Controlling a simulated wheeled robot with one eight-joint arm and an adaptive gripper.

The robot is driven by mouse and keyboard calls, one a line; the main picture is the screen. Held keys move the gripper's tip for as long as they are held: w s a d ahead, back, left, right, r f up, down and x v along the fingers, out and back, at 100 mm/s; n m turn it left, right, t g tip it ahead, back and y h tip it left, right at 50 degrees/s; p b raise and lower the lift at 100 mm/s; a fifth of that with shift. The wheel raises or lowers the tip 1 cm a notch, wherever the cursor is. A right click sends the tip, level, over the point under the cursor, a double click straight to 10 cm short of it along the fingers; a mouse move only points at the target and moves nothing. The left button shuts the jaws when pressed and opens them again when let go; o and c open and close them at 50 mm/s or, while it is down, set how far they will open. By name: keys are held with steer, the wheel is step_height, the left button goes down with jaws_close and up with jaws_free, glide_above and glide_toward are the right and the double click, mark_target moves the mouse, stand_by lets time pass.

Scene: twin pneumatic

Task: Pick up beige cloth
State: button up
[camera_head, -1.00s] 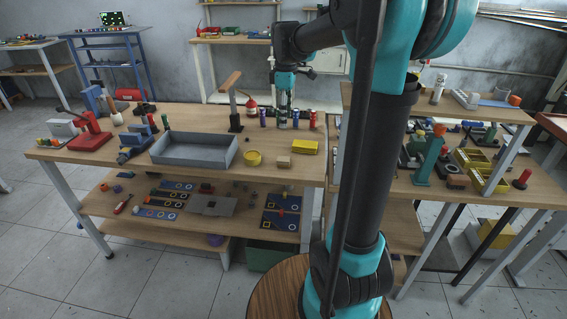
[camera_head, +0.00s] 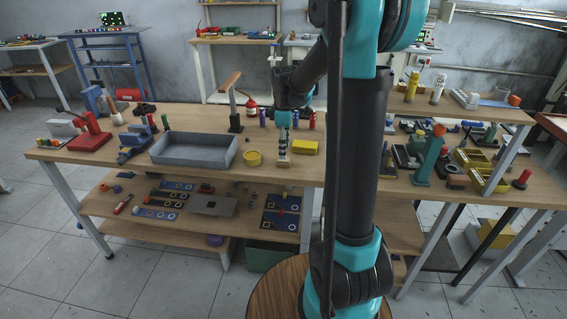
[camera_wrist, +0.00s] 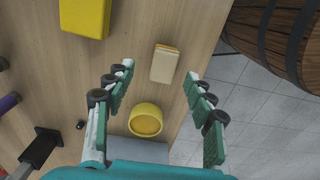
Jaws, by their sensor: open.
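The beige cloth (camera_wrist: 165,63) shows in the wrist view as a small folded rectangle with an orange edge, lying flat on the wooden tabletop. My gripper (camera_wrist: 159,73) is open, with one finger on each side of the cloth in that view and nothing held. In the head view my gripper (camera_head: 283,163) points down near the front edge of the table and largely hides the cloth. The exact height of the fingertips above the cloth is hard to tell.
A yellow round cup (camera_wrist: 145,120) and a yellow box (camera_wrist: 85,15) stand close to the cloth. A grey tray (camera_head: 195,150) lies to the left on the wooden table (camera_head: 95,150). Several small cans stand behind. The table's front edge is near.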

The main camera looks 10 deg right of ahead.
steer(key=shift+s+a+f, duration=0.1)
steer(key=shift+s+f, duration=0.05)
steer(key=shift+f, duration=1.05)
steer(key=shift+s+a+f, duration=0.1)
steer(key=shift+f, duration=1.05)
steer(key=shift+c, duration=0.6)
jaws_close()
steer(key=shift+r, duration=0.1)
step_height(320, 180, up, 20)
